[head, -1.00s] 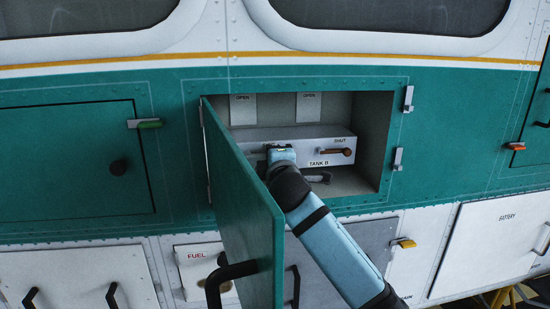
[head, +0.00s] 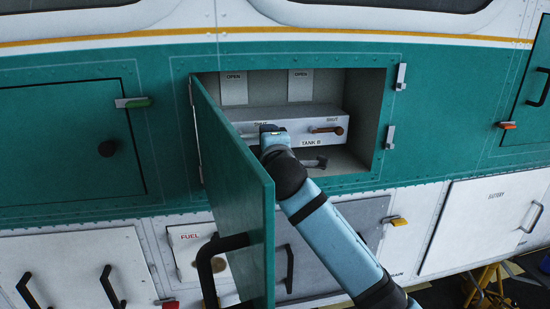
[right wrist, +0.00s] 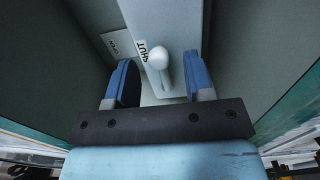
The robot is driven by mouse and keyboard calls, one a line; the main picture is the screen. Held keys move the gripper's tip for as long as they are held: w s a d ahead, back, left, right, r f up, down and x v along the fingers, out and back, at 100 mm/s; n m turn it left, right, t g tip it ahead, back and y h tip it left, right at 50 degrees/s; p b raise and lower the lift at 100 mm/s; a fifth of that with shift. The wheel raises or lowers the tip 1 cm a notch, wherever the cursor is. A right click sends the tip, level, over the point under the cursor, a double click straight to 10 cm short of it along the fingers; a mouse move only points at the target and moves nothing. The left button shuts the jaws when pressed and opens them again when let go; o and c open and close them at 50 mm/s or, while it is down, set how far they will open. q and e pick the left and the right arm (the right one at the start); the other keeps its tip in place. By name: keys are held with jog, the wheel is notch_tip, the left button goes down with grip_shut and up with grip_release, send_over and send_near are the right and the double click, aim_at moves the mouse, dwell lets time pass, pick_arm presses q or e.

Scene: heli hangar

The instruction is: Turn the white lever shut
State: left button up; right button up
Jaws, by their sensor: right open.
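The white lever (right wrist: 158,60) shows in the right wrist view as a rounded knob on a stem, by a SHUT label on a pale box (right wrist: 178,25). My right gripper (right wrist: 159,72) is open, with one blue finger on each side of the lever. I cannot tell whether either finger touches it. In the head view my right gripper (head: 272,136) is inside the open compartment at the front of the TANK B box (head: 300,118), and the white lever is hidden there. My left gripper is not in view.
A brown-handled lever (head: 332,130) lies horizontal on the right of the box. A dark lever (head: 312,163) sits below. The open green door (head: 235,190) stands left of my arm. OPEN plates (head: 300,87) are on the back wall. Compartment walls close in around the gripper.

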jog(key=b+v, duration=0.1)
jog(key=v, duration=1)
jog(key=shift+b, duration=0.35)
jog(key=shift+s, duration=0.1)
jog(key=s+d+f+m+g+p, duration=0.1)
jog(key=s+d+f+m, duration=0.15)
jog(key=f, duration=0.75)
jog(key=s+d+f+m+g, duration=0.15)
jog(key=d+f+m, duration=0.25)
jog(key=f, duration=0.5)
jog(key=s+d+f+m+g+p, duration=0.1)
jog(key=s+d+f+m+g, duration=0.15)
jog(key=f, duration=0.75)
jog(key=s+d+f+m, duration=0.4)
jog(key=s+d+f, duration=0.2)
jog(key=s+f, duration=0.3)
jog(key=s+d+f+m+g+h+p, duration=0.1)
jog(key=s+d+f+m, duration=0.3)
jog(key=s+d+f, duration=0.3)
jog(key=s+f, duration=0.2)
jog(key=s, duration=0.3)
jog(key=shift+d+f+m, duration=0.25)
jog(key=shift+f+m, duration=0.05)
jog(key=shift+m, duration=0.1)
